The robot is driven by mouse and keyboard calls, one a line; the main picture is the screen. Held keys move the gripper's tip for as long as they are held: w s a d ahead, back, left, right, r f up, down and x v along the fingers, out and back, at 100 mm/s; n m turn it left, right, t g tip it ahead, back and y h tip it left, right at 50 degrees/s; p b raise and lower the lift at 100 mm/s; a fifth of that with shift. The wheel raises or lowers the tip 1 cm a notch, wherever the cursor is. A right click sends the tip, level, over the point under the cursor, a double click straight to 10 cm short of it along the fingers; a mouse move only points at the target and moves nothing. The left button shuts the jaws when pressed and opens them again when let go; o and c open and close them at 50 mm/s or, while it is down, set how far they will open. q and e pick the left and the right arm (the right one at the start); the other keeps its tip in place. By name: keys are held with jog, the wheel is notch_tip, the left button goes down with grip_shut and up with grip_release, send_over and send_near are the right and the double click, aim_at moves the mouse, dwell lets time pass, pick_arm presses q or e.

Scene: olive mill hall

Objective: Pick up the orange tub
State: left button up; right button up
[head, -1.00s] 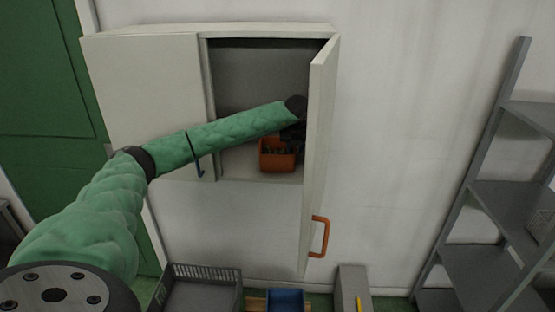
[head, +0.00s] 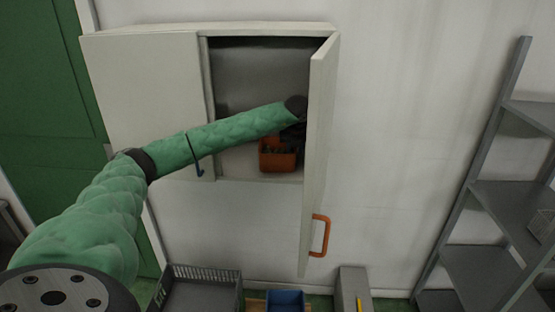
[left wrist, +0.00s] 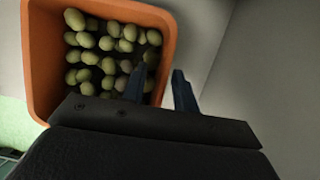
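The orange tub (head: 265,162) stands on the floor of the open wall cabinet, near the open right door. It is full of green olives, and in the left wrist view the tub (left wrist: 44,65) fills the upper left. My left gripper (left wrist: 158,84) is open, with a gap between its two dark blue fingers. One finger shows over the olives inside the rim and the other beyond the tub's right wall. The wall shows between them; I cannot tell whether either touches it. In the head view the left gripper (head: 292,135) is a dark shape, its fingers hard to see. My right gripper is not in view.
The cabinet's left door (head: 145,105) is shut. Its right door (head: 318,150), with an orange handle (head: 320,236), stands open close beside my left wrist. A grey crate (head: 200,290) and a blue bin (head: 286,300) are below. A grey shelf rack (head: 500,220) stands at the right.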

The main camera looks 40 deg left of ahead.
pick_arm(q)
jog(key=shift+c, duration=0.2)
grip_shut()
dwell(1.2)
